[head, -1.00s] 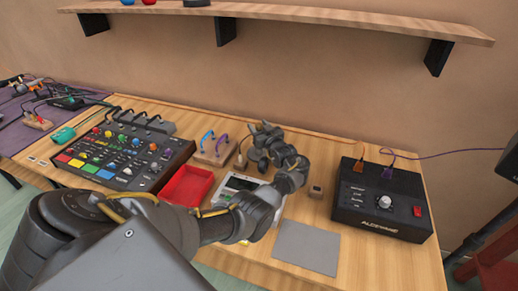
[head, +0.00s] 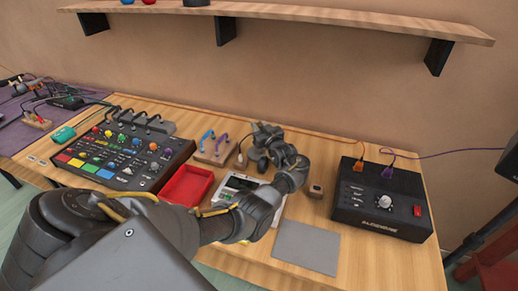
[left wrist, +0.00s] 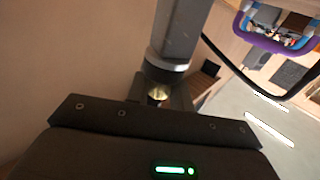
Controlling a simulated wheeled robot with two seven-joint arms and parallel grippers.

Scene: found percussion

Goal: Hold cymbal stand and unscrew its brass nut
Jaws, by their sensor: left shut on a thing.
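My left gripper (head: 260,147) is over the back middle of the bench in the head view, beside a small wooden block with blue and purple loops. In the left wrist view a grey cylindrical part (left wrist: 180,30) with a darker collar stands at the gripper, with a small brass-coloured piece (left wrist: 157,94) at its lower end. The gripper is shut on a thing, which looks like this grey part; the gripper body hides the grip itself. I cannot make out a cymbal stand in either view. My right gripper is not in view.
A colourful button console (head: 125,150), a red tray (head: 187,186) and a white device (head: 240,187) lie left and below. A black amplifier box (head: 381,203) stands right, with a grey mat (head: 306,247) before it. A shelf (head: 290,15) runs above.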

